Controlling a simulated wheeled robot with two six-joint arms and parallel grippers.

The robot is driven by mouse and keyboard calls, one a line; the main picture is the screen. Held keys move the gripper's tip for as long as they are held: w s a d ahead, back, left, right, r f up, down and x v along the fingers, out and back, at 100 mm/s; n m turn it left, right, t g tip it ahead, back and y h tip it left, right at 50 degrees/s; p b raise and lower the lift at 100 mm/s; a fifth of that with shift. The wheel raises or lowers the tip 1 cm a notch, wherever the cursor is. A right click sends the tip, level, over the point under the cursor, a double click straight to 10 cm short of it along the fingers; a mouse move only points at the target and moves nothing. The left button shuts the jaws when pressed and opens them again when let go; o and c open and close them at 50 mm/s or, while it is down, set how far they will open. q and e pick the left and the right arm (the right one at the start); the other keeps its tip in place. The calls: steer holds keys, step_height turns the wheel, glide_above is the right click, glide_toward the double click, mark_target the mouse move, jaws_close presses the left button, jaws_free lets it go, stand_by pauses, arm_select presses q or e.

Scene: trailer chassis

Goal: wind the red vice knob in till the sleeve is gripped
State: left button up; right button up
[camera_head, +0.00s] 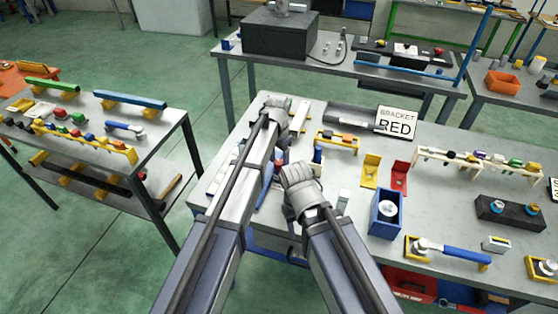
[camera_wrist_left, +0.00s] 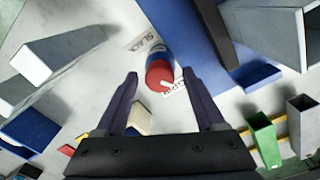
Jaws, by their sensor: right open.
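The red knob (camera_wrist_left: 159,74) shows in the left wrist view, with a blue band behind it and a white pointer mark. Printed labels (camera_wrist_left: 150,41) lie beside it. A long blue body (camera_wrist_left: 188,30) runs past it, probably the vice. My left gripper (camera_wrist_left: 160,72) is open. Its two dark fingertips stand either side of the knob in the picture, with gaps, and no contact shows. I cannot single out the sleeve.
A grey hollow channel (camera_wrist_left: 265,28) stands right of the knob in the wrist view; grey blocks (camera_wrist_left: 62,50) stand left. On the bench are a "BRACKET RED" sign (camera_head: 397,122), a blue box (camera_head: 385,218), yellow (camera_head: 370,172) and red (camera_head: 399,180) brackets, and a blue-handled tool (camera_head: 462,254).

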mark_target(279, 161)
stand_by(0.3)
arm_select(q)
step_height(279, 161, up, 8)
steer(key=p, duration=0.8)
steer(key=shift+w+f, duration=0.1)
steer(key=s+a+n+t, duration=0.1)
steer(key=s+a+n, duration=0.4)
steer(key=s+a, duration=0.5)
steer(key=s+a+n, duration=0.5)
steer(key=s+a, duration=0.2)
steer(key=s, duration=0.5)
steer(key=s+d+f+m+b, duration=0.2)
steer(key=d, duration=0.3)
steer(key=s+d+f+m+g+y+b, duration=0.1)
steer(key=s+d+f+m+b, duration=0.1)
steer(key=d, duration=0.4)
steer(key=shift+s+f+b, duration=0.55)
steer(key=shift+f+b, duration=0.15)
steer(key=shift+b, duration=0.15)
